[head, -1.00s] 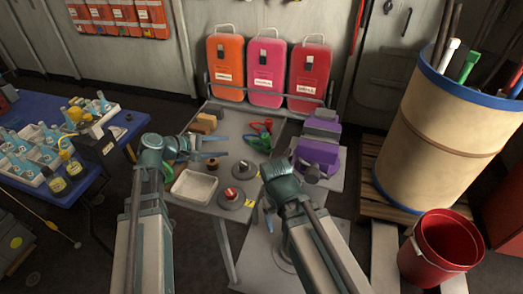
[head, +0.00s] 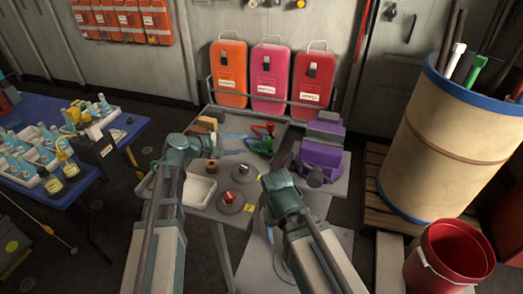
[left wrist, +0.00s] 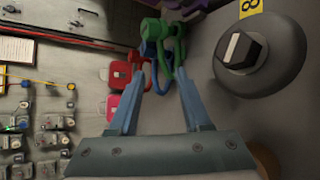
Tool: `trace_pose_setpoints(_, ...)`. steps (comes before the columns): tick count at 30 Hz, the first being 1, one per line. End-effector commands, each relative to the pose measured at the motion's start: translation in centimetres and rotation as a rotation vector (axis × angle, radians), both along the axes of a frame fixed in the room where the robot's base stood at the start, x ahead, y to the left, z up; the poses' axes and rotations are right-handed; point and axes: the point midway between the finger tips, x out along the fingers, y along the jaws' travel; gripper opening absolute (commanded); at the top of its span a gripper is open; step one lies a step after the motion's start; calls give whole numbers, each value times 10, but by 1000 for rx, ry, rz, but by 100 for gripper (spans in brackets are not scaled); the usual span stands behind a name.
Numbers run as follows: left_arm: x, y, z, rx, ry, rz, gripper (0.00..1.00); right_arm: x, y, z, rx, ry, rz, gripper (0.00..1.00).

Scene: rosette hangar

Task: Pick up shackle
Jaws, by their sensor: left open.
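A green shackle (head: 259,146) lies on the grey workbench, with a red shackle (head: 264,129) just behind it. In the left wrist view, the green shackle (left wrist: 174,32) is beyond the fingertips, with a blue curved piece (left wrist: 152,50) beside it. My left gripper (head: 239,144) is open and empty over the bench, with its blue fingertips pointing right at the green shackle, close to it. Whether they touch cannot be told. My right gripper (head: 268,228) is at the bench's front right, partly hidden by its own wrist; its jaws are not clear.
A purple vise (head: 320,152) stands right of the shackles. A white tray (head: 199,190) and round grey bases with knobs (head: 230,200) sit in front. Orange, pink and red cases (head: 270,78) stand behind the bench. A red bucket (head: 450,256) is at right.

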Motion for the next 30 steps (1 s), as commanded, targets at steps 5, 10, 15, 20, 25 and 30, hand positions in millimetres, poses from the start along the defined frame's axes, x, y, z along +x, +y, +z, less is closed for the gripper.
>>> trace_pose_setpoints(5, 3, -5, -4, 1, 0, -2, 48, 0, 0, -4, 0, 0, 0, 74)
trace_pose_setpoints(10, 13, -21, -16, -1, 1, -3, 48, 0, 0, -16, 0, 0, 0, 74)
trace_pose_setpoints(15, 25, -38, -24, 0, 0, -2, 48, 0, 0, -24, 0, 0, 0, 74)
trace_pose_setpoints(20, 25, -39, -23, 0, 0, 0, 48, 0, 0, -23, 0, 0, 0, 74)
trace_pose_setpoints(25, 25, -39, -23, 0, 0, 0, 32, 0, 0, -23, 0, 0, 0, 74)
trace_pose_setpoints(30, 25, -39, -23, 0, 0, 0, 2, 0, 0, -23, 0, 0, 0, 74)
